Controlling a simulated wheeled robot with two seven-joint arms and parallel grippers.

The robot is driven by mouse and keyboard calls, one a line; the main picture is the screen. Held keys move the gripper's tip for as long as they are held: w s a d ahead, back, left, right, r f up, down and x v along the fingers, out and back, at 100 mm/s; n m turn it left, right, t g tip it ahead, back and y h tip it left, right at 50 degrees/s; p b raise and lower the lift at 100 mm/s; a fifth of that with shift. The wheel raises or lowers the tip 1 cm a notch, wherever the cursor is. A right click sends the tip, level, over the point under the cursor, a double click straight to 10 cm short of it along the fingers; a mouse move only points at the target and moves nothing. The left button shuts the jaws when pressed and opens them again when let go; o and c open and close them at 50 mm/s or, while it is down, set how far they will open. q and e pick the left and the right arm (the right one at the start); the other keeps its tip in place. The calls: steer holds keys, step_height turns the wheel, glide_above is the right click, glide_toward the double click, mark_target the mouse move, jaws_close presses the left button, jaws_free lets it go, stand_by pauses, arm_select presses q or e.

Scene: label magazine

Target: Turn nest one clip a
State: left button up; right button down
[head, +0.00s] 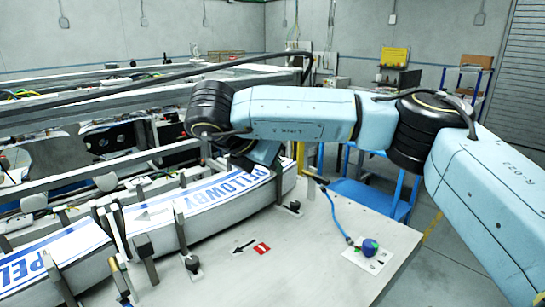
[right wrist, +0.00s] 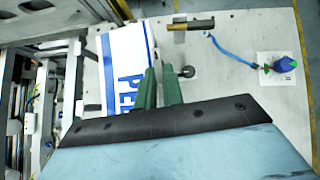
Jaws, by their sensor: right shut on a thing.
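My right gripper (right wrist: 163,76) has its two green fingers close together at the edge of the white label stack with blue PELLOWBY print (right wrist: 128,58). It is shut on a clip that the fingers mostly hide. A dark round base (right wrist: 187,71) shows just right of the fingertips; in the head view it stands on the table (head: 292,208) beside the stack's end (head: 235,185). In the head view my right wrist covers the fingers. A dark bar with a brown part (right wrist: 190,25) lies beyond the fingers in the right wrist view. My left gripper is not in view.
Several dark upright clips (head: 145,258) stand along the curved label trough at left. A blue knob (head: 370,246) on a white card, with a blue cable, sits on the table right. A red label (head: 262,248) and black arrow mark the clear grey tabletop. Machine rails run behind.

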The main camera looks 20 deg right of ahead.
steer(key=shift+w+m, duration=0.15)
steer(key=shift+m, duration=0.25)
steer(key=c, duration=1.5)
jaws_free()
steer(key=shift+a, duration=0.1)
steer(key=b+v, duration=0.1)
steer(key=v, duration=1.2)
steer(key=shift+w+a+r, duration=0.1)
steer(key=shift+a+r, duration=0.05)
